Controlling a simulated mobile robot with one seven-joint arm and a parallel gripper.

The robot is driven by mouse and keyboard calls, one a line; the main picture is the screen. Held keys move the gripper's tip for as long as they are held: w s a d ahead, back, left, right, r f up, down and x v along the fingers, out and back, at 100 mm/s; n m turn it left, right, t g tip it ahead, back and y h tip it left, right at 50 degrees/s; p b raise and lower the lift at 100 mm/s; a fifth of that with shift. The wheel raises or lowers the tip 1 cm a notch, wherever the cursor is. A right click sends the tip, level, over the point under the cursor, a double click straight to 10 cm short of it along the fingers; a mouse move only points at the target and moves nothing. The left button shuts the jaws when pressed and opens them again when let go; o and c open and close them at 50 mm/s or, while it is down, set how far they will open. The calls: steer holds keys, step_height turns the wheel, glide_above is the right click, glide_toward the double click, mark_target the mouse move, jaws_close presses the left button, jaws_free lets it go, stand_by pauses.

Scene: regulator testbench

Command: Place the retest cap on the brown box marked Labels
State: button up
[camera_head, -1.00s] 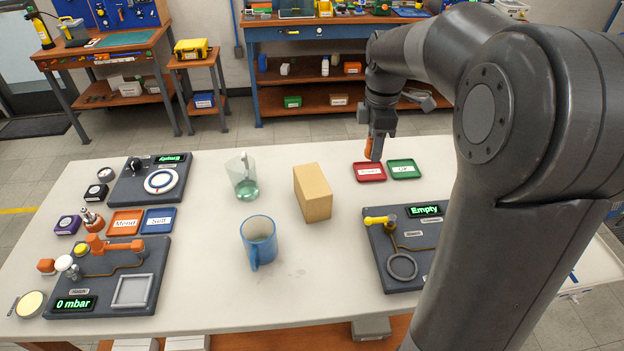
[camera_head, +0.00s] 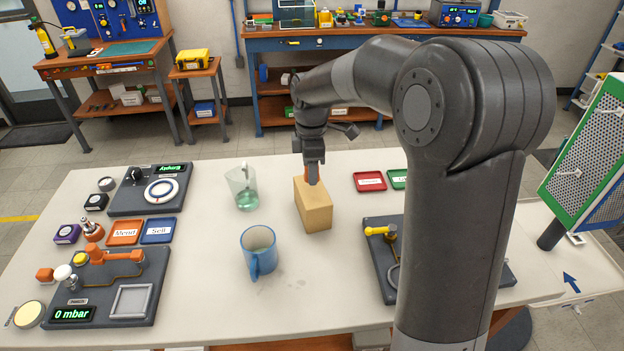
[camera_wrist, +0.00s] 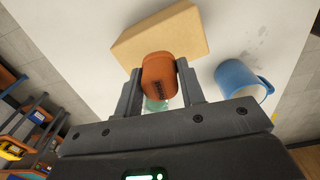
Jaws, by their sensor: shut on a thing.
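The brown box (camera_head: 313,210) stands on the white table, to the right of the blue mug; no writing on it is readable. It also shows at the top of the wrist view (camera_wrist: 150,38). My gripper (camera_wrist: 160,72) is shut on an orange-brown cap (camera_wrist: 159,82) with small dark lettering that I cannot read. In the head view my gripper (camera_head: 312,180) points down at the far end of the box top, mostly hiding the cap. In the wrist view the cap overlaps one edge of the box. I cannot tell whether they touch.
A blue mug (camera_head: 258,252) and a clear glass jug (camera_head: 243,188) stand left of the box. A red tray (camera_head: 369,181) and a partly hidden green tray (camera_head: 398,178) lie to its right. Testbench panels sit at the table's left and right.

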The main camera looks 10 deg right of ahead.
mark_target(312, 190)
steer(key=shift+f, duration=1.85)
steer(key=shift+f, duration=0.1)
steer(key=o, duration=1)
